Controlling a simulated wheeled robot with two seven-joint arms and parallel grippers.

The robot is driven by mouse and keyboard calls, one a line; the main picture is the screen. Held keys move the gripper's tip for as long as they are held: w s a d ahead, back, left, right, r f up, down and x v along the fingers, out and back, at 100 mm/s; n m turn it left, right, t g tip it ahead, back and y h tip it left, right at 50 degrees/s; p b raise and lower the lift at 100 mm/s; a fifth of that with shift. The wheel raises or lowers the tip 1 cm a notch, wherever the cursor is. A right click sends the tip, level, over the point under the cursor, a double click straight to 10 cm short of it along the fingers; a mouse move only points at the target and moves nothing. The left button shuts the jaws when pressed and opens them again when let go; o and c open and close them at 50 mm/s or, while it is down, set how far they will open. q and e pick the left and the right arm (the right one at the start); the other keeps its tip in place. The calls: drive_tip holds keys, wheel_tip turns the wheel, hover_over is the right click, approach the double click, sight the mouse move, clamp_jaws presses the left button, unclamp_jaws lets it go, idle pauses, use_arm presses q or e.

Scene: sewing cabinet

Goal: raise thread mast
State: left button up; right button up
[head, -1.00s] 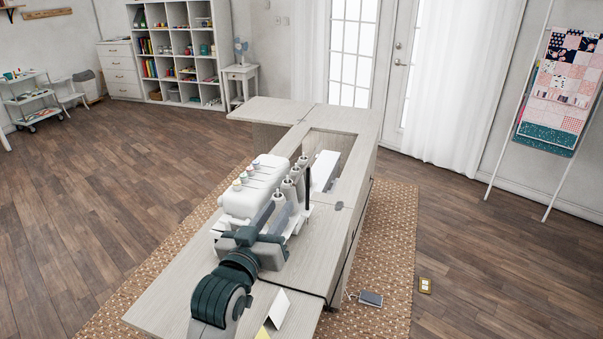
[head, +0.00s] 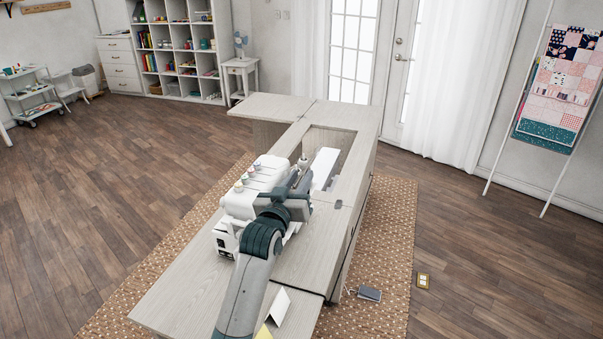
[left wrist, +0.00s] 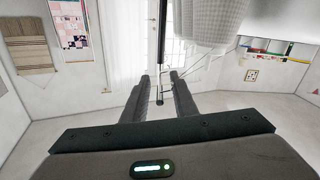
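The white sewing machine (head: 262,173) with several thread spools stands on the pale wooden cabinet top. My left gripper (head: 301,180) reaches over its right side and hides part of it. In the left wrist view, the fingers of my left gripper (left wrist: 160,77) are apart. A thin dark upright rod, which looks like the thread mast (left wrist: 162,38), comes down from the top edge, and its lower part shows in the gap between the fingers. I cannot tell whether it touches them. In the head view the mast is hidden behind the gripper. My right gripper is not in view.
A large white thread cone (left wrist: 208,18) hangs into the left wrist view, right of the rod. A folded white card (head: 291,306) stands near the front edge.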

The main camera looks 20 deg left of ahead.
use_arm(q)
drive_tip(key=shift+w, duration=0.75)
clamp_jaws()
idle(1.0)
